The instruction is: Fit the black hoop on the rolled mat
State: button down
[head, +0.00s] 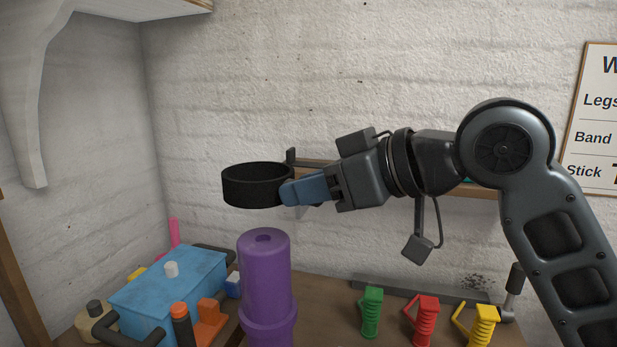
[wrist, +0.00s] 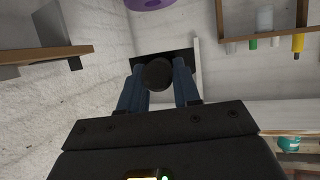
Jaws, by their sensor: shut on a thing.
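The black hoop (head: 250,193) is a short wide band, held roughly level in the head view. My gripper (head: 287,191) has blue fingers and is shut on the hoop's right side. The purple rolled mat (head: 265,275) stands upright below, with a small dark hole in its top and a wider part lower down. The hoop is above the mat's top with a clear gap, and looks a little left of it. In the wrist view my gripper (wrist: 158,78) shows with the hoop's dark wall (wrist: 178,60) at the fingertips; part of the purple mat (wrist: 150,3) shows at the top edge.
A blue box (head: 165,290) with a white knob stands left of the mat, beside an orange piece (head: 208,322). Green (head: 371,312), red (head: 425,318) and yellow (head: 484,325) hand grips stand to the right. A wall shelf (head: 460,189) lies behind my arm.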

jog(key=shift+s, duration=0.1)
jog(key=shift+f, duration=0.25)
jog(key=shift+f+b, duration=2.05)
jog(key=shift+f, duration=0.5)
jog(key=shift+f, duration=0.2)
jog(key=shift+f+b, duration=0.35)
jog(key=shift+b, duration=0.1)
jog(key=shift+f+b, duration=4.85)
jog(key=shift+f, duration=1.9)
jog(key=c, duration=0.7)
grip_release()
jog(key=shift+d, duration=0.1)
